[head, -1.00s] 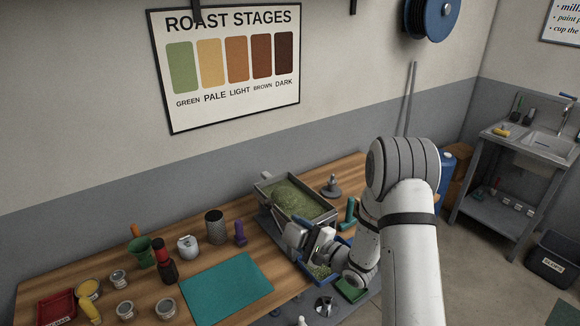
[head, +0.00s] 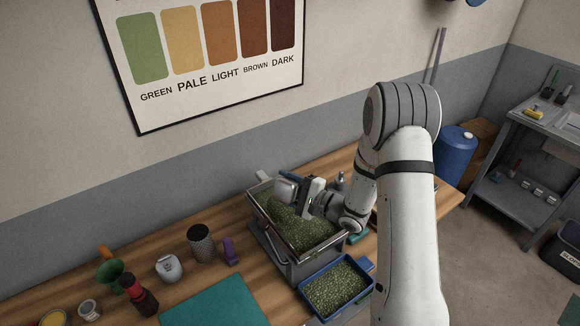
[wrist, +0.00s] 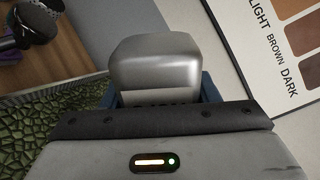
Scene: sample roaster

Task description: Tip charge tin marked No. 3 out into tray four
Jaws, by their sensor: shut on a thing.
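My gripper (head: 291,184) is shut on a silver metal scoop-like vessel (head: 281,190) above the back left of the bean hopper. In the wrist view, the vessel's rounded body (wrist: 155,68) sits between the blue fingers of my gripper (wrist: 158,88); its contents are hidden and no number is readable. A blue tray (head: 312,307) with green beans stands in front of the hopper; no tray number is readable. A small tin (head: 89,309) and a yellow-topped tin (head: 53,318) stand at the far left, their labels unreadable.
The metal hopper (head: 297,268) is full of green beans. A purple-handled tool (head: 231,252), a mesh cup (head: 202,244), a white jar (head: 169,268) and a red-and-black bottle (head: 138,296) stand left of it. A teal mat (head: 210,303) lies bare in front.

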